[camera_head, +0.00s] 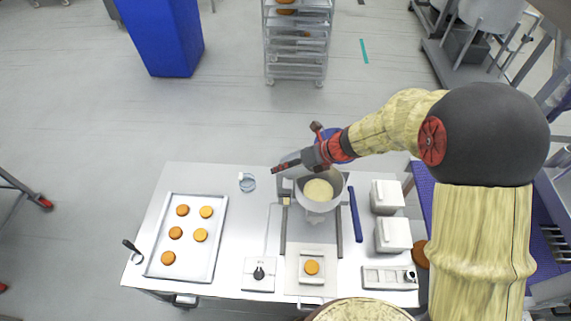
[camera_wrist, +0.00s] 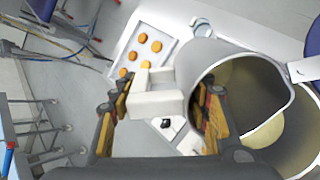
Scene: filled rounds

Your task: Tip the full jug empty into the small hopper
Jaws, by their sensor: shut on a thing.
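My gripper (camera_head: 290,167) is shut on the white handle (camera_wrist: 155,102) of the grey jug, with a finger on each side of it in the wrist view (camera_wrist: 165,115). The jug (camera_wrist: 195,60) is held at the rim of the small hopper, its mouth towards the hopper. It looks tilted; in the head view the jug (camera_head: 290,159) is partly hidden by my gripper. The hopper (camera_head: 337,180) is a round grey bowl on the table with pale cream filling in it (camera_head: 319,190). How much is left inside the jug is unclear.
A tray (camera_head: 190,255) with several orange rounds lies at the table's left. A glass (camera_head: 247,181) stands behind it. One round (camera_head: 311,267) sits on a plate below the hopper. A blue bar (camera_head: 355,215) and white containers (camera_head: 388,197) are at the right.

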